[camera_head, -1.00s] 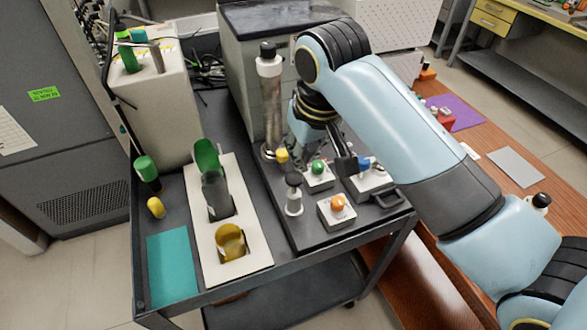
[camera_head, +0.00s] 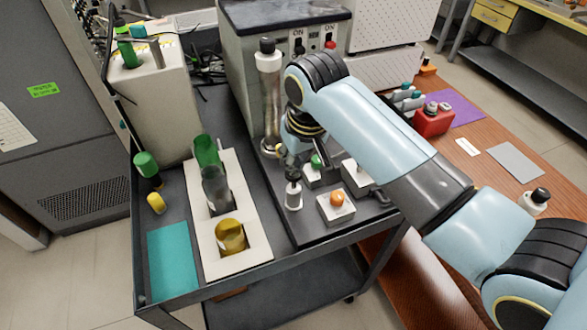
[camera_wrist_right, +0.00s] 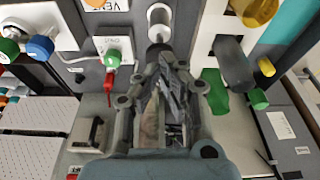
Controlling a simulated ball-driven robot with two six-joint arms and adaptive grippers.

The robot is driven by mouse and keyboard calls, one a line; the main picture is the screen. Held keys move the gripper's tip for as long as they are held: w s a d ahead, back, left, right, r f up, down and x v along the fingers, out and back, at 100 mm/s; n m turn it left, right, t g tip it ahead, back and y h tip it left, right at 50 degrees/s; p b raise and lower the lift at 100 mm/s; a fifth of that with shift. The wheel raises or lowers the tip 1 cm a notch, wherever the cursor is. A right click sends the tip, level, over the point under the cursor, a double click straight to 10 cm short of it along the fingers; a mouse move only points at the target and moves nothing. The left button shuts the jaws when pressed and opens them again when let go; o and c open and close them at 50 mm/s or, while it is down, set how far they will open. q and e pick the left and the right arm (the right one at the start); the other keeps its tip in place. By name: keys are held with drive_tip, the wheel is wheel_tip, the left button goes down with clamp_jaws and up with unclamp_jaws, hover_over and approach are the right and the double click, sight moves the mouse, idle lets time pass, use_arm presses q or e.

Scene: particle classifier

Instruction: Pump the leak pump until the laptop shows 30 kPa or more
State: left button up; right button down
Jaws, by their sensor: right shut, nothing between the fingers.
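A small white upright cylinder with a black top (camera_head: 294,195), which looks like the leak pump, stands on the dark plate on the cart. My right gripper (camera_head: 296,162) is at its black top, just behind and above it, partly hidden by its own arm; whether they touch I cannot tell. In the right wrist view the shut, empty fingers (camera_wrist_right: 162,62) point at the white cylinder (camera_wrist_right: 159,22). No laptop screen or pressure reading shows. My left gripper is out of view.
Beside the cylinder are an orange-button box (camera_head: 336,208) and a green-button box (camera_head: 315,174). A tall metal cylinder (camera_head: 269,95) stands behind. A white holder (camera_head: 254,246) with green, grey and yellow containers is to the left. A teal mat (camera_head: 172,267) lies clear.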

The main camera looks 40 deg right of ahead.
drive_tip(key=shift+w+f, duration=0.2)
drive_tip(key=shift+f, duration=0.5)
drive_tip(key=shift+f, duration=0.15)
